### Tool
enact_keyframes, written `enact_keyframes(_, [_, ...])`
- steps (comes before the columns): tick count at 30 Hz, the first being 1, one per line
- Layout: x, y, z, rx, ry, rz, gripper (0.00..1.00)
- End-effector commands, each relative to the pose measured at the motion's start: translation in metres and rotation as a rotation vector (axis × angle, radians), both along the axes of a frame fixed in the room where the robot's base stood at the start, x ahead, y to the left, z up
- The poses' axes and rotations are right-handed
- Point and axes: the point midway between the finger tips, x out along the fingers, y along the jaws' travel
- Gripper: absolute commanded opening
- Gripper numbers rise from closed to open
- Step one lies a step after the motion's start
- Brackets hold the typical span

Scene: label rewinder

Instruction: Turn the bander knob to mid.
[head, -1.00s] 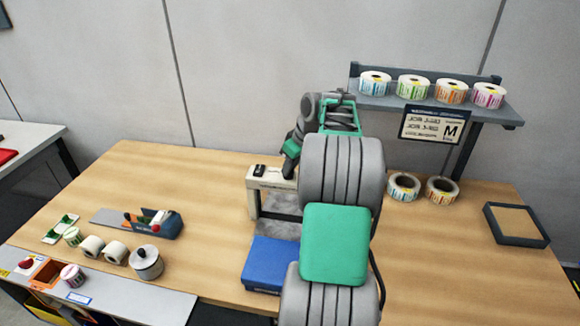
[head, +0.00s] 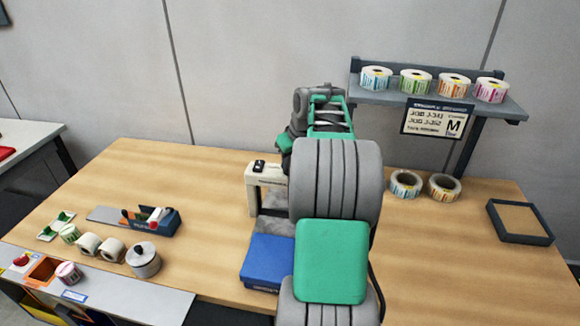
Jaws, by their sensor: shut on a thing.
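The bander (head: 268,173) is a cream machine with a black part on its top left, standing on the table left of my arm. Its right end is hidden behind my arm. The bander knob cannot be made out, so its setting is not visible. My gripper (head: 286,164) points down at the bander's right end. It is mostly covered by my arm and its fingertips are hidden. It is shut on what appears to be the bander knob.
A blue box (head: 268,262) stands in front of the bander. A shelf (head: 512,110) with several label rolls is at the back right, with two rolls (head: 405,184) below. A dark tray (head: 520,238) lies far right. A tape dispenser (head: 150,222) and metal pot (head: 143,260) are left.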

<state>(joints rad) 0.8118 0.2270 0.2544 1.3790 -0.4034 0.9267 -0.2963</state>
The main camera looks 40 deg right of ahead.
Motion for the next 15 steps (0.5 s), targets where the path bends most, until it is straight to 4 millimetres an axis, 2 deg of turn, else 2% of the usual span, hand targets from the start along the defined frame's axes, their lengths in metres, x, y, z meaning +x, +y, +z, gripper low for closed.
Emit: enact_keyframes(15, [0.0025, 0.0033, 0.0, -0.002, -0.004, -0.475, 0.0])
